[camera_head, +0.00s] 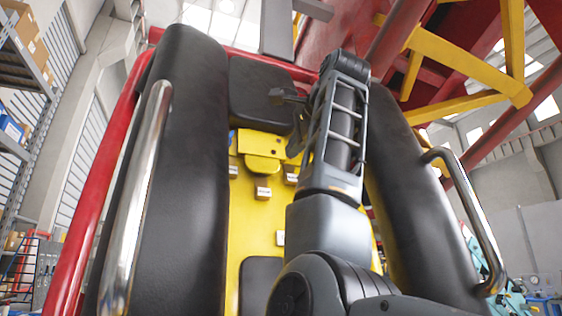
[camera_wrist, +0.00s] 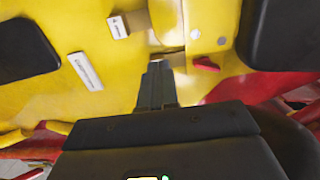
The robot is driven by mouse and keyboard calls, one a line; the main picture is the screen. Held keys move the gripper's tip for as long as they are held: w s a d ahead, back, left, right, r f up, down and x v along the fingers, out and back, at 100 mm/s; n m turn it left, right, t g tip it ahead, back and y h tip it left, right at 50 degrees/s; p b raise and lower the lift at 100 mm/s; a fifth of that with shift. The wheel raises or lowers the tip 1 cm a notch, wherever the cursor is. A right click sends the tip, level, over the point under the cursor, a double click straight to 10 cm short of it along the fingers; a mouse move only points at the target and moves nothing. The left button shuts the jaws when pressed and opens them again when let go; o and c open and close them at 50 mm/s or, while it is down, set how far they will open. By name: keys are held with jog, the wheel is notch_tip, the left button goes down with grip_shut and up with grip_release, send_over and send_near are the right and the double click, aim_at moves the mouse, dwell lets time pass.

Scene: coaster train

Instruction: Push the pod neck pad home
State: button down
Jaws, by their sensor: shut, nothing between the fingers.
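The seat back shows an upper black pad (camera_head: 262,92), which looks like the neck pad, set above a yellow panel (camera_head: 258,215). A yellow bracket (camera_head: 264,145) sits just below this pad. My gripper (camera_head: 284,97) is over the right part of the upper pad; contact cannot be told. In the wrist view, my gripper's fingertips (camera_wrist: 156,66) are together and empty, in front of yellow surface. Dark pads show there at left (camera_wrist: 24,46) and right (camera_wrist: 284,32); which is the neck pad is unclear. My arm hides the panel's right side.
Tall black side bolsters stand at left (camera_head: 185,170) and right (camera_head: 405,185), with metal handles (camera_head: 138,190) (camera_head: 468,215). Small labelled blocks (camera_head: 262,190) sit on the yellow panel. A red tab (camera_wrist: 206,63) lies right of my fingertips in the wrist view. Yellow beams (camera_head: 460,62) cross upper right.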

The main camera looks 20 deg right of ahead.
aim_at(277, 172)
jog(key=p+x, duration=0.2)
jog(key=x, duration=0.5)
jog(key=shift+w+f, duration=0.1)
jog(key=shift+w, duration=0.3)
